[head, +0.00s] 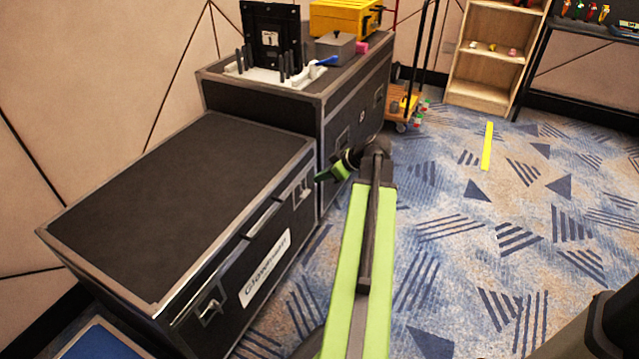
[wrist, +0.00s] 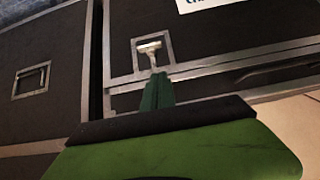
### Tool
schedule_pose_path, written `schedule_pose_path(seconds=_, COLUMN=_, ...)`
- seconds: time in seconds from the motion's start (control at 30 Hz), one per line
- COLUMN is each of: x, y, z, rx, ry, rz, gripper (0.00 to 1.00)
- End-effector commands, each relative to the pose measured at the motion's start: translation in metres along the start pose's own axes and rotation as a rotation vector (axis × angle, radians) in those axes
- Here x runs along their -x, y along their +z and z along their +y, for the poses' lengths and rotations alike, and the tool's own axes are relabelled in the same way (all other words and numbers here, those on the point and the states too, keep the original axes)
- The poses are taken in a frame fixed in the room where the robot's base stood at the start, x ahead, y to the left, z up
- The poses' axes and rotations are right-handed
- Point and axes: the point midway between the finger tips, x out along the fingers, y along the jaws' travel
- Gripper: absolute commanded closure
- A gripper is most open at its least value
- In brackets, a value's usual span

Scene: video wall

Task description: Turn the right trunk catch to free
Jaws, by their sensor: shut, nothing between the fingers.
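The low black trunk (head: 180,190) with metal edges stands at the left in the head view. Its right catch (head: 302,188) is a small pale metal piece on a square plate, near the trunk's right front corner. In the wrist view this catch (wrist: 149,47) shows a short crossbar with a stem running down towards the fingers. My gripper (head: 323,176) is shut and empty, just right of the catch in the head view. In the wrist view my green gripper tips (wrist: 158,78) overlap the stem's lower end. I cannot tell whether they touch. The left catch (head: 210,308) sits near the trunk's other front corner.
A taller black case (head: 338,105) stands right behind the trunk, a narrow gap between them. It carries a black device (head: 270,35), a yellow box (head: 343,17) and small items. A wooden shelf (head: 490,88) stands at the back. Patterned carpet (head: 470,240) at right is clear.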

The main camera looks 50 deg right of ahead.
Motion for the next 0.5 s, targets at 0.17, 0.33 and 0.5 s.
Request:
schedule_pose_path(seconds=0.17, x=-0.049, y=0.005, z=-0.001, rx=0.003, ry=-0.004, rz=-0.001, gripper=1.0)
schedule_pose_path(seconds=0.33, x=-0.081, y=0.012, z=-0.001, rx=0.002, ry=-0.002, rz=-0.002, gripper=1.0)
schedule_pose_path(seconds=0.5, x=-0.094, y=0.025, z=-0.002, rx=0.002, ry=-0.002, rz=-0.001, gripper=1.0)
